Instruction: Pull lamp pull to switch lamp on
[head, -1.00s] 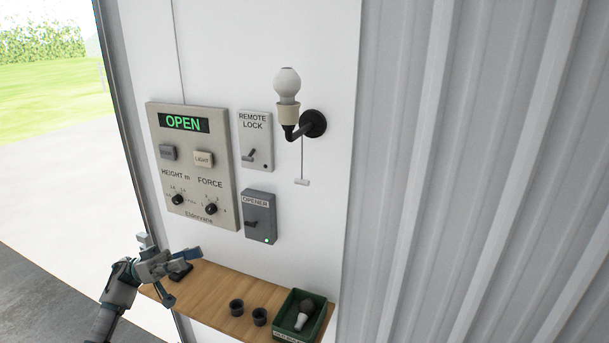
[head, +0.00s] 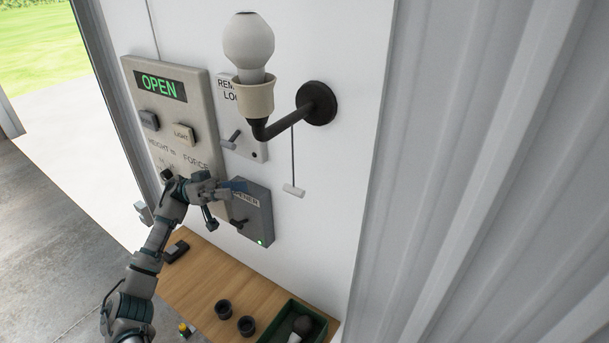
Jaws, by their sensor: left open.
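The wall lamp (head: 255,96) has a round white bulb (head: 248,45) in a cream socket on a black bracket. The bulb looks unlit. The lamp pull (head: 293,190), a small white bar, hangs upright on a thin dark cord below the bracket, close to the wall. My left gripper (head: 226,204) is open and empty, to the left of the pull and slightly lower in the picture, apart from it. It overlaps the control panel and the opener box in the picture. My right gripper is out of view.
The control panel (head: 158,112) reads OPEN. The remote lock box (head: 247,150) and grey opener box (head: 259,215), with a green light, are on the wall. Below, a wooden shelf (head: 195,287) carries two dark cups, a black item and a green bin (head: 325,327).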

